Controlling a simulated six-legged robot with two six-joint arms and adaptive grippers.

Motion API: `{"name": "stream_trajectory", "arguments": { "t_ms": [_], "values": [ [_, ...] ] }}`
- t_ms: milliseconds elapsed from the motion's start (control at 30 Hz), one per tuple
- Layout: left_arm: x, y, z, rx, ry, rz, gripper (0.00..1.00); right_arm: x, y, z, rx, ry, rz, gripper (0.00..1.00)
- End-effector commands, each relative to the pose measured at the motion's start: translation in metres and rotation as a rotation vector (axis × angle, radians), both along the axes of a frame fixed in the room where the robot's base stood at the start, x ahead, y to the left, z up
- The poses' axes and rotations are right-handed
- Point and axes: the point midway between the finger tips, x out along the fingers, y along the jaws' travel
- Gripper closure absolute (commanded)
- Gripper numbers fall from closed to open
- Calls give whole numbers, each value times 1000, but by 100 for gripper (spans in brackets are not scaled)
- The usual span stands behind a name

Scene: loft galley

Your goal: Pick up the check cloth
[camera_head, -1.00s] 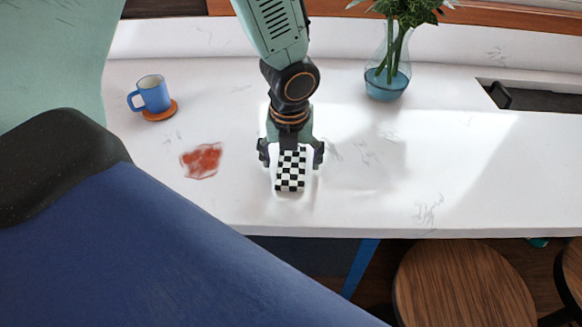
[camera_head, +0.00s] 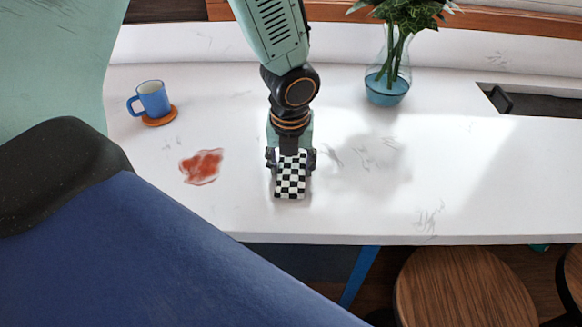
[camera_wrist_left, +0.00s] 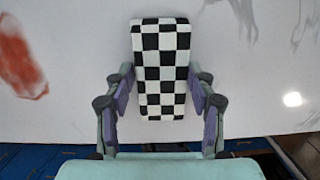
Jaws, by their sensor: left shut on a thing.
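The black-and-white check cloth (camera_head: 290,183) is a small folded block near the front edge of the white counter, below my left gripper (camera_head: 291,160). In the left wrist view the cloth (camera_wrist_left: 160,65) stands upright in the picture between the two purple-padded fingers. The left gripper is shut on the cloth, with a finger on each long side of its near part. I cannot tell whether the cloth is clear of the counter. My right gripper is not in view.
A red spill (camera_head: 201,166) lies left of the cloth. A blue mug (camera_head: 153,97) sits on an orange coaster (camera_head: 160,119) at the back left. A glass vase (camera_head: 388,88) with leaves stands at the back right. The counter (camera_head: 460,190) right of the cloth is clear.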

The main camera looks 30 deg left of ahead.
Motion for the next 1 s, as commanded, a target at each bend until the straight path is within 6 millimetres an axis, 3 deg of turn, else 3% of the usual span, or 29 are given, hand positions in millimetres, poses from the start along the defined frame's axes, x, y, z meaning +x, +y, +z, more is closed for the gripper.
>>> {"name": "stream_trajectory", "arguments": {
  "t_ms": [167, 533, 700, 967, 1000],
  "values": [
    [1, 0, 20, 0, -3, 1, 75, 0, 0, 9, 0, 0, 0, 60],
    [1, 0, 87, 0, -4, 1, 75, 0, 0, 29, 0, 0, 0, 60],
    [0, 0, 99, 0, -1, 0, 75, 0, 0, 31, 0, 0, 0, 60],
    [0, 0, 100, 0, 0, 0, 75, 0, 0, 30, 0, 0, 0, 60],
    [0, 0, 100, 0, 0, 0, 45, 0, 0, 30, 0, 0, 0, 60]
  ]
}}
